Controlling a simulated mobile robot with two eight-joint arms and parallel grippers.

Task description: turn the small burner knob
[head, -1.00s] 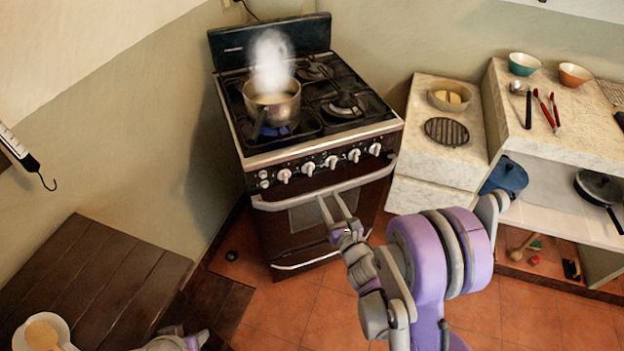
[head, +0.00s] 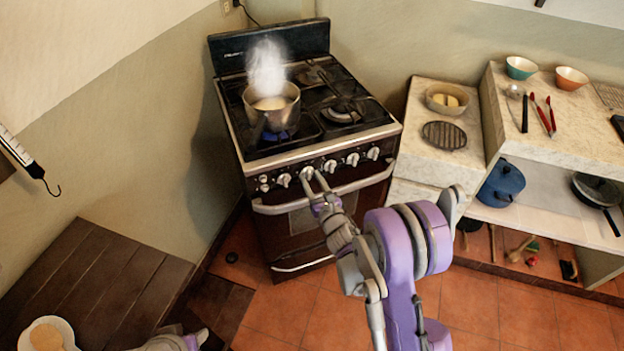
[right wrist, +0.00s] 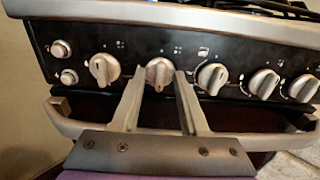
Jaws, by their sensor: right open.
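The stove's front panel (head: 320,165) carries a row of several pale round knobs. The frames do not label which one is the small burner knob. My right gripper (head: 313,182) is open and empty at the panel. In the right wrist view its fingertips (right wrist: 160,78) lie either side of the second large knob from the left (right wrist: 159,68), near its lower edge. Whether they touch it I cannot tell. The leftmost large knob (right wrist: 104,69) and the third knob (right wrist: 212,77) stand beside the fingers. My left arm shows only partly at the bottom of the head view; its jaws are unclear.
A steaming pot (head: 272,108) stands over a blue flame on the stove's front left burner. The oven handle bar (head: 350,187) runs just below the knobs, under the fingers. A stone counter (head: 455,165) stands right of the stove. A brown wooden table (head: 90,285) is at lower left.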

